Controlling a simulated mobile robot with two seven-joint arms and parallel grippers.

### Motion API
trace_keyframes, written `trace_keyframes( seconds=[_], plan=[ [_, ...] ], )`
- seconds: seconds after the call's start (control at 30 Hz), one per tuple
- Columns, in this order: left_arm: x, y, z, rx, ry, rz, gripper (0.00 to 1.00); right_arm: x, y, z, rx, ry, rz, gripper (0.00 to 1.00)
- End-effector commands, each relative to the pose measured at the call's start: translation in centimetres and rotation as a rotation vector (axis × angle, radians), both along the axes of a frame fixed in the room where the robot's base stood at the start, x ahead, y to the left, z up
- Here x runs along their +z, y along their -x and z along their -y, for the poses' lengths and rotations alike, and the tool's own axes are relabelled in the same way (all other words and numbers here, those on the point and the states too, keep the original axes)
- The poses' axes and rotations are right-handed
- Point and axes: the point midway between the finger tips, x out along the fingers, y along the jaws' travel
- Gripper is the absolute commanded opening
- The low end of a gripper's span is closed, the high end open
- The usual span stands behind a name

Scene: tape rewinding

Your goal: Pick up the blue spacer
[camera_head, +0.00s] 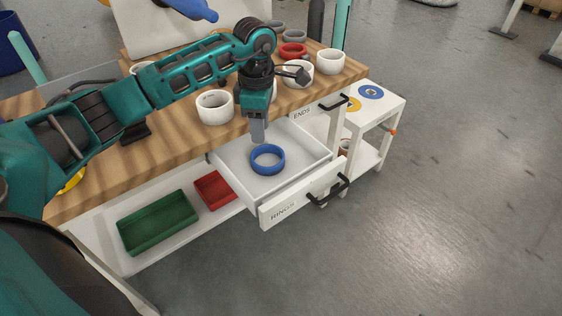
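The blue spacer (268,171), a ring, lies in an open white drawer (309,155). My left gripper (258,137) points down over the drawer. Its fingertips are at the far rim of the ring in the picture. I cannot tell whether the fingers touch the ring or hang just above it, or whether they are open or shut. My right gripper is not in view.
White cups (214,108) and a red ring (293,51) stand on the wooden bench top (175,125). A green tray (157,222) and a red tray (215,190) sit on the shelf below. A white cart (388,103) stands right of the drawer.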

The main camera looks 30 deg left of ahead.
Motion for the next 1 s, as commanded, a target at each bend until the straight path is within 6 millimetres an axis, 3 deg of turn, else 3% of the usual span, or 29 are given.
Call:
trace_keyframes(
  seconds=[0.3, 0.57, 0.9, 1.0],
  plan=[
    [-5.9, 0.1, 0.1, 0.000, 0.003, -0.005, 0.39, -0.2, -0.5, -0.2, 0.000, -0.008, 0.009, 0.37],
    [-7.6, 0.1, 0.2, 0.000, 0.003, -0.003, 0.39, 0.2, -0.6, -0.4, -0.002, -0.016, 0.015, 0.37],
    [-12.1, 0.4, 0.5, 0.000, 0.006, -0.003, 0.39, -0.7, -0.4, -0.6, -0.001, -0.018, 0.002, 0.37],
    [-12.4, 0.4, 0.4, 0.001, 0.004, -0.001, 0.39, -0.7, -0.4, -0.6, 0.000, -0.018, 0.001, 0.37]
  ],
)
